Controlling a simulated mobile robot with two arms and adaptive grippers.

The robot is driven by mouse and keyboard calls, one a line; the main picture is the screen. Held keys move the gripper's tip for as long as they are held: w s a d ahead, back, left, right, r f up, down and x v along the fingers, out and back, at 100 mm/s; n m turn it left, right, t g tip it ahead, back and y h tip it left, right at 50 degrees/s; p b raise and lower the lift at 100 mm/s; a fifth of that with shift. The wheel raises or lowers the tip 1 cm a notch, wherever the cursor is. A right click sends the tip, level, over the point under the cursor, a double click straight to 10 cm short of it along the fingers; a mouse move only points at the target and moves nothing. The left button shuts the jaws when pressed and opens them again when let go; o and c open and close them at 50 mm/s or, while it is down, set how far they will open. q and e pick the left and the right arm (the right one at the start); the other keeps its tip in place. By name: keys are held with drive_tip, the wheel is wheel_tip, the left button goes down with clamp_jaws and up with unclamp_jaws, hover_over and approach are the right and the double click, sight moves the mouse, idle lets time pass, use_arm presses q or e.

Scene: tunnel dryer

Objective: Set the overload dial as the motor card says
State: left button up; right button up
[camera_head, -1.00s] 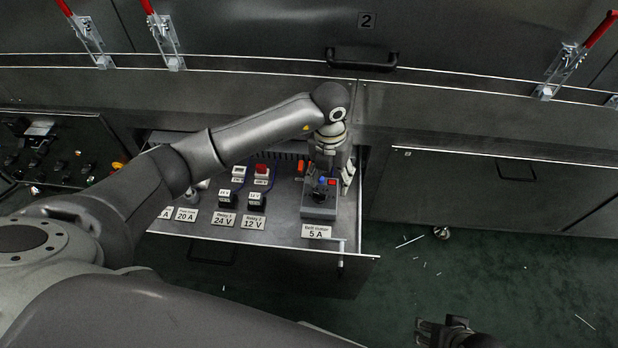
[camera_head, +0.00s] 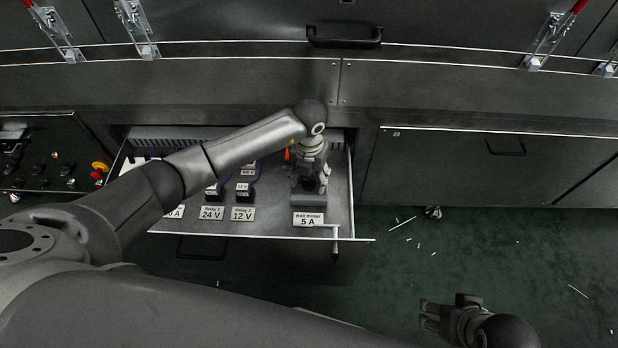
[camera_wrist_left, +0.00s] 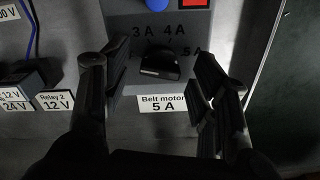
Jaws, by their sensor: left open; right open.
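The belt motor overload unit is a grey box (camera_head: 308,199) at the right end of the open drawer. In the left wrist view its black dial (camera_wrist_left: 160,65) sits below the marks 3 A, 4 A and 5 A; I cannot tell which mark it points to. The motor card (camera_wrist_left: 163,103) below it reads "Belt motor 5 A"; it also shows in the head view (camera_head: 309,219). My left gripper (camera_wrist_left: 157,72) is open, its fingers on either side of the dial, with no contact visible. My right gripper (camera_head: 430,315) is open and empty over the floor.
The unit also has a blue button (camera_wrist_left: 157,4) and a red one (camera_wrist_left: 195,3). Relays with cards for 24 V (camera_head: 212,213) and 12 V (camera_head: 243,214) stand to the left. The drawer's side wall (camera_head: 348,190) is close on the right. A control panel (camera_head: 50,150) is at far left.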

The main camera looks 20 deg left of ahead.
use_arm(q)
clamp_jaws()
idle(0.4)
